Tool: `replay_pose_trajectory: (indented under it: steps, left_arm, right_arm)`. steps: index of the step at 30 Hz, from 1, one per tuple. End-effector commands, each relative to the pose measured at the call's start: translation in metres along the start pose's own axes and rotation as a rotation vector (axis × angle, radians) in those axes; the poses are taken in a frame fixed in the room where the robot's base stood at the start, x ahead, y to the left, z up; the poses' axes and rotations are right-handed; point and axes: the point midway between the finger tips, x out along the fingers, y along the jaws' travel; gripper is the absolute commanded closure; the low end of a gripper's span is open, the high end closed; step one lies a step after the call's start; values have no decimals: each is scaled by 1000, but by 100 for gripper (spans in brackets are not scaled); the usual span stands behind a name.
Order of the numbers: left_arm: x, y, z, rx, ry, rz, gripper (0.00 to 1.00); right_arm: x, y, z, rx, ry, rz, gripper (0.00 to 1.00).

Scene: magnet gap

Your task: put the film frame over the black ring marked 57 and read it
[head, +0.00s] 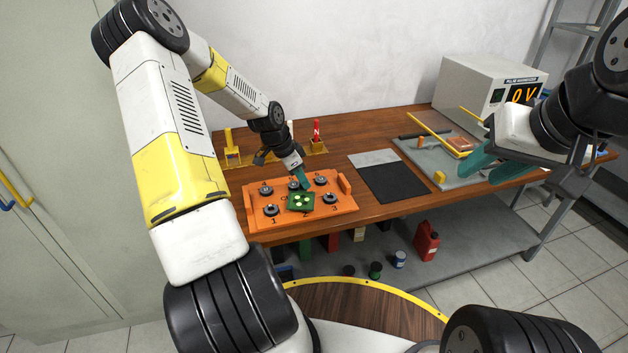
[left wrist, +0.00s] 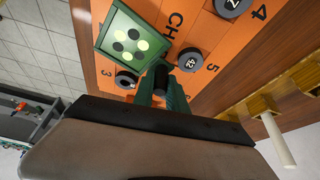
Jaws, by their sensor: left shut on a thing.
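The film frame (head: 301,202) is a dark green square. In the left wrist view its film (left wrist: 131,45) shows alternating pale and dark spots in a circle. My left gripper (head: 304,184) is shut on its dark handle (left wrist: 160,78). The frame lies over the front middle of the orange tray (head: 345,208); what is under it is hidden, and I cannot tell if it touches. Black rings stand around it, one marked 42 (left wrist: 190,61) by number 5. No 57 is readable. My right gripper (head: 486,165) looks open and empty above the bench's right side.
A black mat (head: 393,183) lies right of the tray. A grey board (head: 425,160) with a yellow rod and small parts lies further right, before a meter (head: 488,85) reading 0 V. A yellow stand with a red item (head: 316,133) is behind the tray.

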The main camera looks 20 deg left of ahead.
Motion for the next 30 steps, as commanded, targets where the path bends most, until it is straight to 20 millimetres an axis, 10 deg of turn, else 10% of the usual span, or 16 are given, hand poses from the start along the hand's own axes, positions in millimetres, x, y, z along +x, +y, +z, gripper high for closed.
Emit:
replay_pose_trajectory:
  steps: [30]
  left_arm:
    - [-55,0,-23,0,0,-1,100]
  right_arm:
    - [0,0,0,0,0,0,64]
